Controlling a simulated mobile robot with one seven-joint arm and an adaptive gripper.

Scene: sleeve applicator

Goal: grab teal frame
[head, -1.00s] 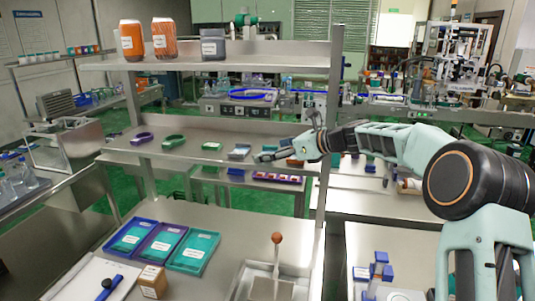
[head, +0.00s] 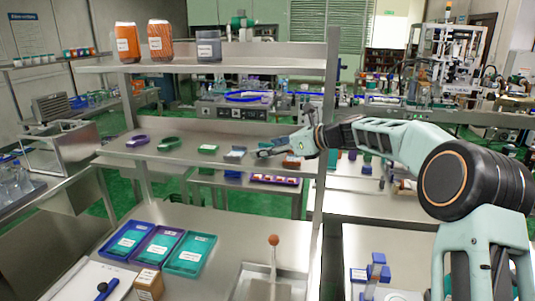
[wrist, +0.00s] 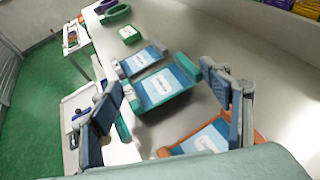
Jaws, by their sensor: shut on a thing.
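The teal frame (wrist: 168,84) shows in the wrist view, with a blue and white labelled card in it and raised teal ends. My gripper (wrist: 166,90) has its two fingers spread wide, one at each end of the teal frame, and is shut on it. In the head view my gripper (head: 273,149) is over the middle shelf and largely hides the frame. I cannot tell whether the frame is clear of the shelf.
A grey frame (wrist: 141,59) lies close beyond the teal one, and an orange frame (wrist: 212,139) lies close on the near side. A green box (wrist: 130,34) and a green ring (wrist: 116,14) are farther along the shelf. The upper shelf (head: 265,62) is above my gripper.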

